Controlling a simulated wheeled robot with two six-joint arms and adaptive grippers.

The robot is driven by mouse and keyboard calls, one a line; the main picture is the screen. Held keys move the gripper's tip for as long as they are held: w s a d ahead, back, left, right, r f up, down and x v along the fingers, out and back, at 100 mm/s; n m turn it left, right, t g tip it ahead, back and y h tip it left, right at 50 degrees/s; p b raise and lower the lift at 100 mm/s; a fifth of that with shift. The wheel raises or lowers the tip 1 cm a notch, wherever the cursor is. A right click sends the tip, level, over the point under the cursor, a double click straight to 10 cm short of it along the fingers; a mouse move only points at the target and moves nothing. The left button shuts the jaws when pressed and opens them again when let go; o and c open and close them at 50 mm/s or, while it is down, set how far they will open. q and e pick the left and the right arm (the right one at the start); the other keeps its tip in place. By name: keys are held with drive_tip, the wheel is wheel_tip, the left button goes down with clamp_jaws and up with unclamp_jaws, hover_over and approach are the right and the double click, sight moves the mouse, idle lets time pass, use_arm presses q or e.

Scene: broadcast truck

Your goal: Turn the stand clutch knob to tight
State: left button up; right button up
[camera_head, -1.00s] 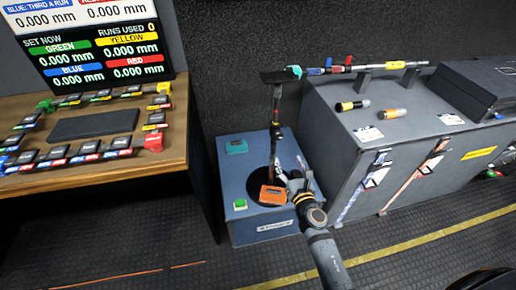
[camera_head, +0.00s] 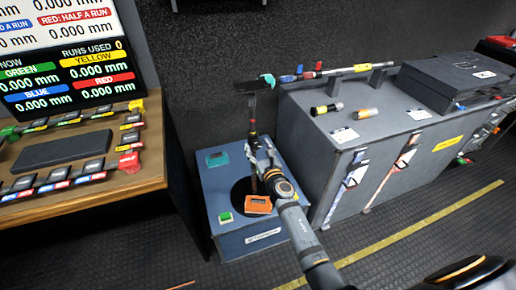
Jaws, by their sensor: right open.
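The stand is a thin dark pole (camera_head: 252,114) rising from a round black base on a blue box (camera_head: 212,185). A small flat black head (camera_head: 250,86) with a teal piece sits on top. A small red and yellow band (camera_head: 252,135) shows partway up the pole. The clutch knob itself is too small to make out clearly, and its setting cannot be read. My right gripper (camera_head: 260,152) is open at the pole, just below the band; whether it touches is unclear. It hides part of the lower pole. My left gripper is out of view.
An orange block (camera_head: 258,205), a green button (camera_head: 225,217) and a teal block (camera_head: 217,159) are on the box. A grey cabinet (camera_head: 300,140) stands close on the right, with a striped rod (camera_head: 340,71) above it. A desk (camera_head: 150,178) is at left.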

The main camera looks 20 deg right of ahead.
drive_tip(key=shift+c, duration=0.2)
drive_tip(key=c, duration=1.1)
drive_tip(key=shift+c, duration=0.2)
